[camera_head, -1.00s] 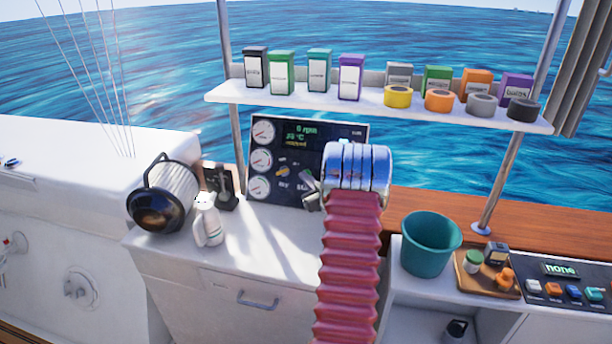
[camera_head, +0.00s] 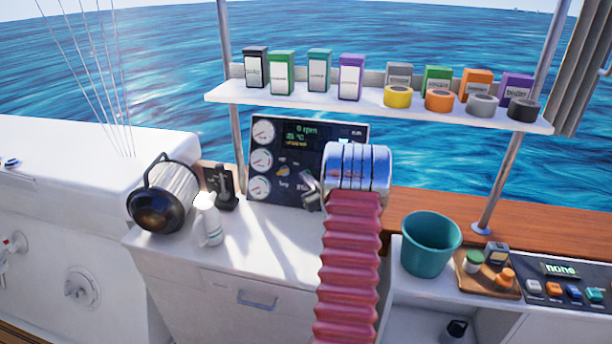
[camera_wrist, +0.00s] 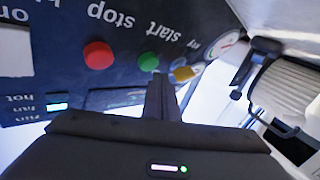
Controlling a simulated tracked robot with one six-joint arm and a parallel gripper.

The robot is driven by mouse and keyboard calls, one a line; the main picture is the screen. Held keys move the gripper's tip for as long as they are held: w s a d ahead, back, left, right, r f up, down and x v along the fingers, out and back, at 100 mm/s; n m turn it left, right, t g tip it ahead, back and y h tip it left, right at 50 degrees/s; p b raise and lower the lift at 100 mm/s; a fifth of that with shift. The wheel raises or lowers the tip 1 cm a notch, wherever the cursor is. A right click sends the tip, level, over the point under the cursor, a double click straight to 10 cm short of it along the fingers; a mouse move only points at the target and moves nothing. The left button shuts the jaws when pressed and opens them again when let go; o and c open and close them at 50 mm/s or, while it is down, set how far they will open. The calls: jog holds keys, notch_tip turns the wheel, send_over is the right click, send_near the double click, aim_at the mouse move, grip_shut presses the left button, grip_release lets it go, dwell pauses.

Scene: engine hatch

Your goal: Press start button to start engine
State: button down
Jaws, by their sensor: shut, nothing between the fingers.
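The dark engine panel (camera_head: 290,140) stands at the back of the white counter, with round gauges and a small green-text display. In the wrist view the panel's lettering is upside down. The green button (camera_wrist: 148,62) sits by the word "start", and the red button (camera_wrist: 98,55) by "stop". A yellow key-like part (camera_wrist: 185,73) is right of the green button. My gripper (camera_wrist: 158,78) is shut and empty, its tips right at the green button's edge; I cannot tell whether they touch it. In the head view my arm hides the panel's right part and the buttons.
A black-and-white cylindrical lamp-like object (camera_head: 163,195) and a white bottle (camera_head: 208,220) stand left on the counter. A shelf (camera_head: 370,106) with boxes and tape rolls hangs above. A teal bucket (camera_head: 431,245) stands right of my arm. A small light (camera_wrist: 57,106) glows on the panel.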

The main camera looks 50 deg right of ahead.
jog(key=shift+w+d+f, duration=0.2)
jog(key=shift+d+f, duration=0.05)
jog(key=shift+d, duration=0.25)
jog(key=shift+w+d+f, duration=0.2)
jog(key=shift+d, duration=0.3)
dwell(1.8)
jog(key=shift+s+a+r, duration=0.25)
jog(key=shift+a, duration=0.25)
jog(key=shift+s+a+r, duration=0.2)
jog(key=shift+a+r, duration=0.05)
jog(key=shift+a, duration=0.25)
jog(key=shift+s+a+r, duration=0.3)
jog(key=shift+a+r, duration=0.05)
jog(key=shift+a, duration=0.35)
jog(key=shift+s+a+r, duration=0.3)
jog(key=shift+a+r, duration=0.05)
jog(key=shift+a, duration=0.35)
jog(key=shift+s+a+r, duration=0.3)
jog(key=shift+a+r, duration=0.05)
jog(key=shift+a, duration=0.35)
